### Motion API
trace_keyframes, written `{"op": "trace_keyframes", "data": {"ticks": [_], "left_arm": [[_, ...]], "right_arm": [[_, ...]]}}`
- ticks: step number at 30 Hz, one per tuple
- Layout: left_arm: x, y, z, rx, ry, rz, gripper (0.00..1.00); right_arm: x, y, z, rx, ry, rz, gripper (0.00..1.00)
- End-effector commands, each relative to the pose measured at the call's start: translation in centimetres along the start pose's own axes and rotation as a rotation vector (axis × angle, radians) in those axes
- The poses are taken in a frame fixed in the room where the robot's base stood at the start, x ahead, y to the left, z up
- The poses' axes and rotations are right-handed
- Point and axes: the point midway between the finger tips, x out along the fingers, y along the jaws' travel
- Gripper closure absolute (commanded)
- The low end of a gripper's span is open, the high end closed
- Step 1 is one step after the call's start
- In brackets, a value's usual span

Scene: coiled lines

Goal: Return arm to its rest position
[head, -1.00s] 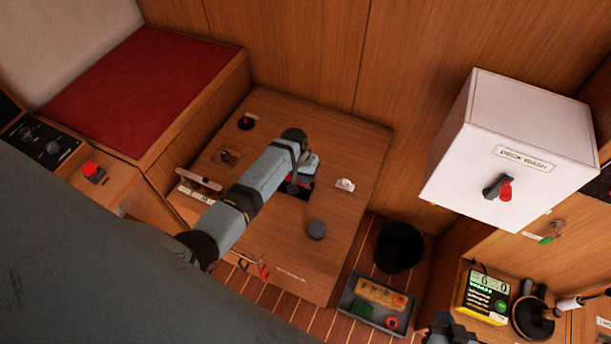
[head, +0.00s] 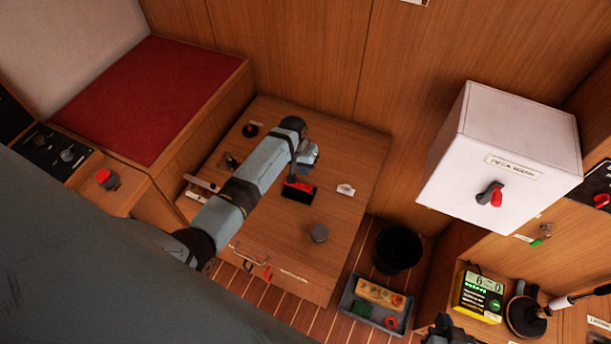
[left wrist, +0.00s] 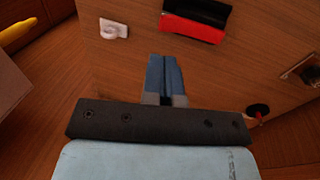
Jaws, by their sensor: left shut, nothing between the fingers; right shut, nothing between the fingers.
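My left arm reaches in from the left over the wooden cabinet top. My left gripper (head: 307,160) is above that top, close to a red and black block (head: 299,190), with nothing held. In the left wrist view its blue fingers (left wrist: 164,75) are together and empty. The red and black block (left wrist: 195,18) lies beyond the fingertips there, apart from them. My right gripper (head: 447,328) shows only as a dark part at the bottom edge, shut and empty.
The wooden cabinet top (head: 345,225) bears a grey knob (head: 319,233), a white fitting (head: 346,190) and a red knob (head: 250,130). A black bin (head: 398,248) and a grey tray (head: 375,313) stand right of it. A white box (head: 500,150) juts from the wall.

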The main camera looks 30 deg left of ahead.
Motion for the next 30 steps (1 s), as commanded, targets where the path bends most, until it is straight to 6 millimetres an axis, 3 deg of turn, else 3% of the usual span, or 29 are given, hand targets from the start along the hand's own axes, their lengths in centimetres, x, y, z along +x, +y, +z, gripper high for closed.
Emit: {"op": "trace_keyframes", "data": {"ticks": [6,15,23,26,30], "left_arm": [[-4.4,0.2,-0.1,0.001,0.004,-0.002,1.0],[-6.9,0.4,0.0,0.001,0.001,-0.001,1.0],[-6.5,0.3,0.4,0.004,0.012,-0.005,1.0],[-4.9,-0.1,1.9,0.022,0.066,-0.018,1.0],[-1.7,-0.7,6.2,0.089,0.226,-0.05,1.0]], "right_arm": [[0.0,-0.1,0.3,-0.015,0.003,-0.007,1.0],[0.1,0.4,0.0,-0.041,0.012,-0.011,1.0],[0.1,0.2,-0.1,-0.036,0.013,-0.011,1.0],[0.2,0.2,-0.1,-0.035,0.014,-0.011,1.0],[0.1,0.2,-0.1,-0.034,0.014,-0.011,1.0]]}}
